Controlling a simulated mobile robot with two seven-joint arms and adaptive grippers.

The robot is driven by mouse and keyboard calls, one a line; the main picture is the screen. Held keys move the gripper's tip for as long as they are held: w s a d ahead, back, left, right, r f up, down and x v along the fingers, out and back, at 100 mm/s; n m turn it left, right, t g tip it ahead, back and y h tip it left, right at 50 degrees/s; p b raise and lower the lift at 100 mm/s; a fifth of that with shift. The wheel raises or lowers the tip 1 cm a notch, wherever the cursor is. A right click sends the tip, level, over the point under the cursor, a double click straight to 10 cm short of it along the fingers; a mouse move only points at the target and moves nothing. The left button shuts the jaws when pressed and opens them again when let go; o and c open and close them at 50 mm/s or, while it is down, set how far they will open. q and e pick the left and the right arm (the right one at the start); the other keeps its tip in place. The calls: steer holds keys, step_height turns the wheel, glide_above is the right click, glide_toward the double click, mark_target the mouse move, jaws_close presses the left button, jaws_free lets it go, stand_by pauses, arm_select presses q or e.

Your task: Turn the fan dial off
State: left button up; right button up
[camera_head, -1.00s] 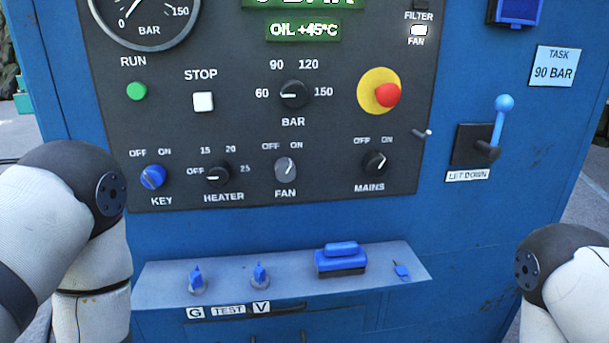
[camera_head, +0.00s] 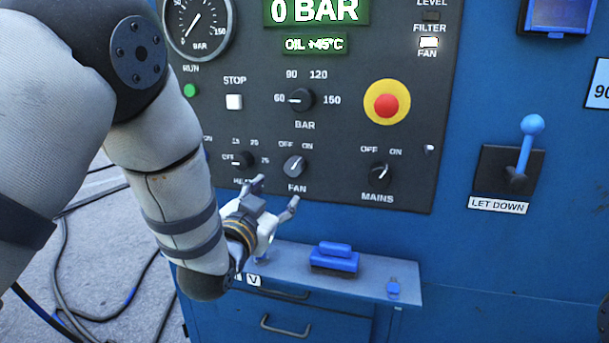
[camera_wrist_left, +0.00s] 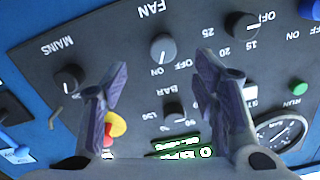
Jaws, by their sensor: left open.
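The grey fan dial (camera_head: 294,167) is on the dark control panel, above the FAN label. Its pointer leans up and right, toward ON. My left gripper (camera_head: 275,194) is open and empty, just below and in front of the dial, with its fingers spread toward the panel. In the left wrist view, which is upside down, the fan dial (camera_wrist_left: 163,48) shows between and beyond the two open fingers (camera_wrist_left: 161,78), apart from both. My right gripper is out of view.
The heater dial (camera_head: 243,159) is left of the fan dial, partly beside my arm; the mains dial (camera_head: 380,172) is to the right. A red emergency button (camera_head: 386,105) is above. A ledge (camera_head: 290,262) with a blue-handled block (camera_head: 335,257) juts out below.

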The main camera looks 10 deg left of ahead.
mark_target(292, 170)
arm_select(q)
steer(key=w+b, duration=0.1)
steer(key=w, duration=0.4)
steer(key=w+b, duration=0.1)
steer(key=w, duration=0.5)
steer(key=shift+w+r, duration=0.2)
steer(key=shift+w, duration=0.05)
steer(key=shift+w+r, duration=0.2)
steer(key=shift+w, duration=0.2)
steer(key=shift+d, duration=0.1)
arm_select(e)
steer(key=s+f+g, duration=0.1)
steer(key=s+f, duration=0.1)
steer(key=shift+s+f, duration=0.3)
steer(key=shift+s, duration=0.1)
arm_select(q)
steer(key=shift+r, duration=0.1)
steer(key=c, duration=1.2)
